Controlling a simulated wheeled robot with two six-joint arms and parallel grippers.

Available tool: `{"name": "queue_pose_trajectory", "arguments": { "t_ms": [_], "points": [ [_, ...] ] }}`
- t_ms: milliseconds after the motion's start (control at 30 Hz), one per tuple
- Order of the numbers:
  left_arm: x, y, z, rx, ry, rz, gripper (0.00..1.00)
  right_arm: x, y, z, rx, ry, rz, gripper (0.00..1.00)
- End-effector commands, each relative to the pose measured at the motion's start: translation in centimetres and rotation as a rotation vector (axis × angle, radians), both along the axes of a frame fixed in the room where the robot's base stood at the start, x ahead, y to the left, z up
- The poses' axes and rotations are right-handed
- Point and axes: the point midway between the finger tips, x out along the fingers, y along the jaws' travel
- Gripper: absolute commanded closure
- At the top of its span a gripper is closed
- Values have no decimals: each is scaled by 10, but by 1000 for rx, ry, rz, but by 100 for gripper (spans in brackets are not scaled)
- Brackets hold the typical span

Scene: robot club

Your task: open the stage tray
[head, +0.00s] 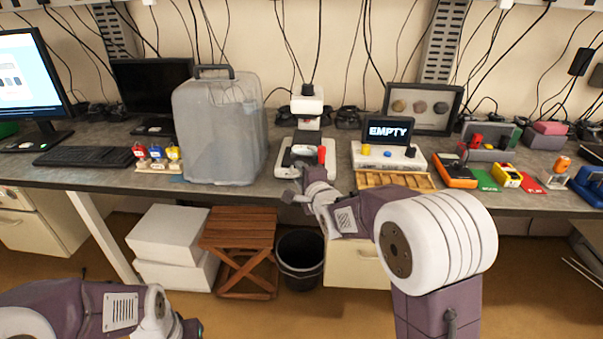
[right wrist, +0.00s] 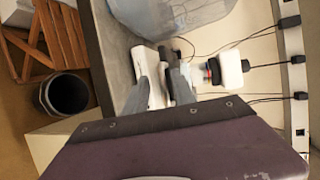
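The white scope-like device (head: 307,108) stands on the bench, with a red knob (head: 321,154) on its right side. Its low stage tray (head: 303,154) is at the front, partly hidden by my right gripper. My right gripper (head: 294,186) is at the bench's front edge, just before the tray. In the right wrist view its two grey fingers (right wrist: 165,82) stand apart at the device's pale front part; I cannot tell whether they touch it. The device's white head (right wrist: 230,68) shows beyond. My left arm is low at the bottom left, its fingertips not clearly visible.
A large translucent case (head: 218,130) stands left of the device. A console reading EMPTY (head: 390,131) and a wooden rack (head: 395,181) are to the right. A dark bin (head: 300,262) and wooden stool (head: 238,240) are below the bench.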

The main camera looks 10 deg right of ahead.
Motion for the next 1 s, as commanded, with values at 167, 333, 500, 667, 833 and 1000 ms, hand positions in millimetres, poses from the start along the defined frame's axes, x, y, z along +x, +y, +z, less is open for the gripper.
{"name": "queue_pose_trajectory", "arguments": {
  "t_ms": [167,333,500,667,833,1000],
  "points": [
    [0,0,0,0,0,0,64,1,0,3,0,-7,0,70],
    [0,0,0,0,0,0,64,-2,-1,5,0,-10,-1,70],
    [0,0,0,0,0,0,64,-33,-4,12,0,-11,-1,70],
    [0,0,1,0,0,0,64,-67,-8,19,0,-10,0,70],
    [0,0,1,0,0,0,64,-85,-10,22,0,-7,1,70],
    [0,0,1,0,0,0,64,-87,-10,21,0,-6,1,70]
  ]
}}
